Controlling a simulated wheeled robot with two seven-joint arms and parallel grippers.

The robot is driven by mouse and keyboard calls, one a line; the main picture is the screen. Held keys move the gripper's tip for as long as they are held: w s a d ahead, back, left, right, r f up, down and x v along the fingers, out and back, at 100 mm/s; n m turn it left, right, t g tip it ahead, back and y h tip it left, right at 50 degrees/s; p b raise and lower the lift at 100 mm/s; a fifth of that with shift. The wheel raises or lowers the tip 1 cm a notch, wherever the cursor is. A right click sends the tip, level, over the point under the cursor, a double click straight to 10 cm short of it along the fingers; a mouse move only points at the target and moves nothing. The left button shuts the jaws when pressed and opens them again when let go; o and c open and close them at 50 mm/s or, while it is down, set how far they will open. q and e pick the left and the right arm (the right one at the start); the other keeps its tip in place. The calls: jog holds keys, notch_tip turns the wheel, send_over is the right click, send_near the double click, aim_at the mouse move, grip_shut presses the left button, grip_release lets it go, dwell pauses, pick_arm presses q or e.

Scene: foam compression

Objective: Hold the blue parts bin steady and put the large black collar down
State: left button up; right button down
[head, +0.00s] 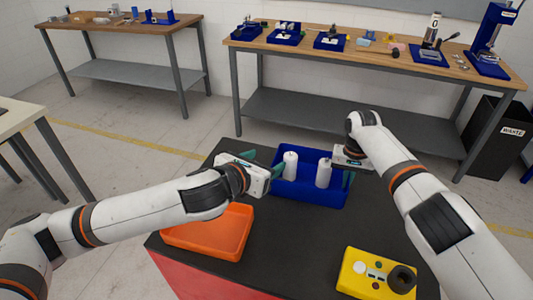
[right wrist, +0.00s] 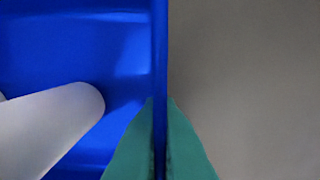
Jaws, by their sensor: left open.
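The blue parts bin (head: 312,194) stands on the black tabletop with two white cylinders (head: 290,164) upright in it. My right gripper (head: 348,179) is at the bin's right side; in the right wrist view its green fingers (right wrist: 160,150) press on both faces of the bin wall (right wrist: 160,60). My left gripper (head: 265,172) is open with nothing seen between its fingers, close to the bin's left side; whether it touches the bin is unclear. A large black collar (head: 402,279) sits on the yellow box at the front right.
An orange tray (head: 210,232) lies left of the bin, under my left arm. The yellow box (head: 363,279) has buttons on top. The black tabletop (head: 290,255) is clear between tray and box. Benches (head: 350,53) and a waste bin (head: 498,135) stand behind.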

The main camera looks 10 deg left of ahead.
jog(key=c, duration=1.6)
grip_release()
jog(key=shift+o, duration=0.2)
jog(key=shift+r, duration=0.1)
